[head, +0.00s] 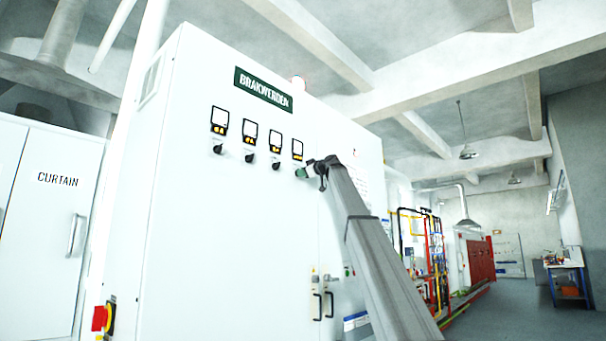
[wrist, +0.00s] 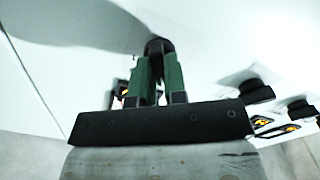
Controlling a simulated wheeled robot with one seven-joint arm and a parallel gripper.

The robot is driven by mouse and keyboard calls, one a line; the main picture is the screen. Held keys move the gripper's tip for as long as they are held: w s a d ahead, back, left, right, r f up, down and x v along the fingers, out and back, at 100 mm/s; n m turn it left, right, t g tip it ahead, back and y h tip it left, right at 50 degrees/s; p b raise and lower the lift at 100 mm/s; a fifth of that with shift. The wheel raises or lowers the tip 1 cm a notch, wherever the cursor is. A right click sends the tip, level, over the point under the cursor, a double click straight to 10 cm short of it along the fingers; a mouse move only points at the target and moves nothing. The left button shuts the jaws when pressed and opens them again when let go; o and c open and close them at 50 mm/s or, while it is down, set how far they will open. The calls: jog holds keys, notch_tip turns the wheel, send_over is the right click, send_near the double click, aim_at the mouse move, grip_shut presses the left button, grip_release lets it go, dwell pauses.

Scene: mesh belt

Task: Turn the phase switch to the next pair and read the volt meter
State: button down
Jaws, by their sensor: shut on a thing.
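My gripper (head: 302,173) reaches the rightmost knob in the row on the white cabinet's front. In the wrist view its green fingers (wrist: 158,78) are shut on that black knob (wrist: 156,47), one on each side. In the head view the fingers hide this knob, and its pointing direction cannot be told. A small meter (head: 297,150) with a dark frame and yellow marks sits just above it. Its needle and scale are too small to read. In the wrist view the meter is mostly hidden behind the gripper.
The white cabinet (head: 215,240) also bears three meters with black knobs to the left, the nearest knob (head: 276,166) close by. Two knobs show at right in the wrist view, one (wrist: 257,90) nearer. A red switch (head: 100,318) is low left. Door handles (head: 317,306) stick out below.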

jog(key=m, duration=0.6)
jog(key=shift+m, duration=0.3)
dwell(0.4)
jog(key=c, duration=1.2)
grip_release()
jog(key=shift+o, duration=0.2)
jog(key=v, duration=1)
jog(key=shift+s+d, duration=0.3)
